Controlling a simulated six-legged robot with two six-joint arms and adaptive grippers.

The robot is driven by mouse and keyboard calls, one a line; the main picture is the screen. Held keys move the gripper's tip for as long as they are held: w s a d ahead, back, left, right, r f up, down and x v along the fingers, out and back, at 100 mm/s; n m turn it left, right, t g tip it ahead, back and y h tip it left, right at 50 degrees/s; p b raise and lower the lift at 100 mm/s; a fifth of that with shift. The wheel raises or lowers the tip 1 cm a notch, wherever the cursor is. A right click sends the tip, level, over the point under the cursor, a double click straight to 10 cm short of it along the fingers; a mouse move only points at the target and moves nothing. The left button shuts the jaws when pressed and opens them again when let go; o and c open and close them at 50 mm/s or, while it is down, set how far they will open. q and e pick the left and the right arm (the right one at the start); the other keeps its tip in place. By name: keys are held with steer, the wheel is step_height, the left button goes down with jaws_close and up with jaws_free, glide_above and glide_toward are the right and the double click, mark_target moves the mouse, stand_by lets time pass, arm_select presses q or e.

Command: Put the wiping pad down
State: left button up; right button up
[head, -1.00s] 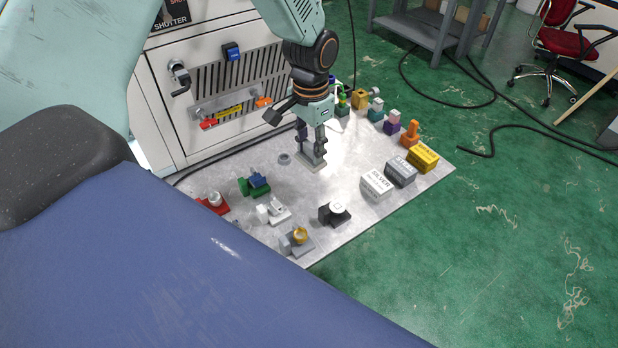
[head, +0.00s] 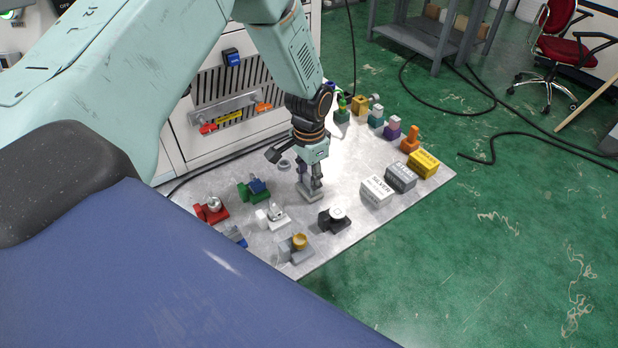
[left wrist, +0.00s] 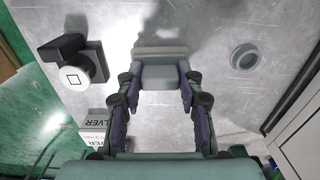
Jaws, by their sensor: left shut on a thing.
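The wiping pad (head: 312,196) is a small grey block over the middle of the light metal sheet (head: 340,170). My left gripper (head: 310,184) is shut on it from above, pointing down. In the left wrist view the pad (left wrist: 160,76) sits level between the two fingers of the left gripper (left wrist: 160,92), its paler edge showing beyond them. The pad is very close to the sheet; I cannot tell whether it touches. My right gripper is not in view.
A black fixture with a white knob (head: 335,219) stands just in front of the pad, and a white fixture (head: 272,216) to its left. A grey ring (head: 285,164) lies behind. Labelled blocks, one white (head: 377,191), stand right. The cabinet (head: 190,140) rises behind.

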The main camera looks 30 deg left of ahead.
mark_target(309, 177)
arm_select(q)
steer(key=shift+w+a+f, duration=0.1)
steer(key=shift+w, duration=0.05)
steer(key=shift+f, duration=0.15)
steer(key=o, duration=0.8)
steer(key=shift+c, duration=0.2)
steer(key=shift+o, duration=1.2)
step_height(309, 177, up, 12)
steer(key=shift+r+p, duration=0.2)
steer(key=shift+p, duration=0.25)
